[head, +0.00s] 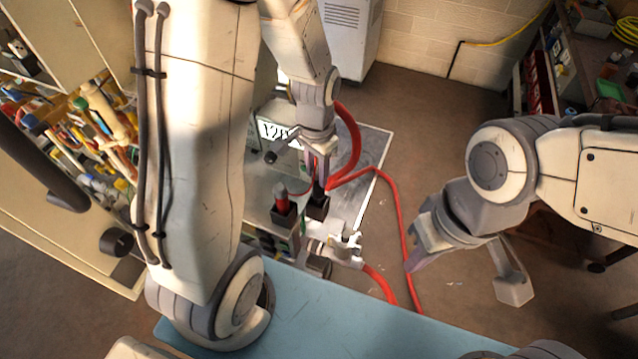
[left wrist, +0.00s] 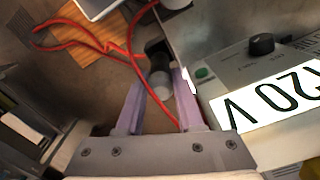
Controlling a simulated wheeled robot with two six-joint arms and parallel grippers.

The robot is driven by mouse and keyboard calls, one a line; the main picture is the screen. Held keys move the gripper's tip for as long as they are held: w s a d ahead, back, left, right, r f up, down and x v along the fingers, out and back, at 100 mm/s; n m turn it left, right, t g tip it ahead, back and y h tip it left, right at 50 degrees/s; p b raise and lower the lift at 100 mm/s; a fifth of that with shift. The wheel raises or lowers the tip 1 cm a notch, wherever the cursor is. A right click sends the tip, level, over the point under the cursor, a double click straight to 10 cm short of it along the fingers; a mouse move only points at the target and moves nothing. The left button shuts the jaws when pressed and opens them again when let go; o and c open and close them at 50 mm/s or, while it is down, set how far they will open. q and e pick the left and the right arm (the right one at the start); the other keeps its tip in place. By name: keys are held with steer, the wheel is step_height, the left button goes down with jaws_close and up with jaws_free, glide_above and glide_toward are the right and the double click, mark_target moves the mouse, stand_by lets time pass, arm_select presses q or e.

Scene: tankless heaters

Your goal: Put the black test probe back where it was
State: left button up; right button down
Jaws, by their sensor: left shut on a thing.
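My left gripper (head: 318,172) is shut on the black test probe (head: 319,190), which is upright over a black square holder (head: 317,209). In the left wrist view, the probe (left wrist: 160,68) is between the two purple fingers of the gripper (left wrist: 162,92), with the dark holder (left wrist: 157,48) at its far end. I cannot tell how deep the probe sits in the holder. A red probe (head: 282,201) stands in a matching holder to the left. My right gripper (head: 427,252) is away to the right with nothing visible in it; its finger gap is unclear.
A grey meter panel with a 120 V display (head: 279,132) and black knob (left wrist: 261,44) is beside the left gripper. A red lead (head: 384,185) loops close to the probe. A blue surface (head: 320,318) lies in front. Open floor (head: 425,130) is behind the right arm.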

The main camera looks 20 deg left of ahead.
mark_target(317, 185)
arm_select(q)
step_height(317, 185, down, 4)
steer(key=shift+f+p, duration=0.1)
steer(key=shift+p, duration=0.3)
steer(key=shift+f, duration=0.2)
steer(key=shift+f, duration=0.15)
steer(key=o, duration=1)
steer(key=shift+o, duration=0.2)
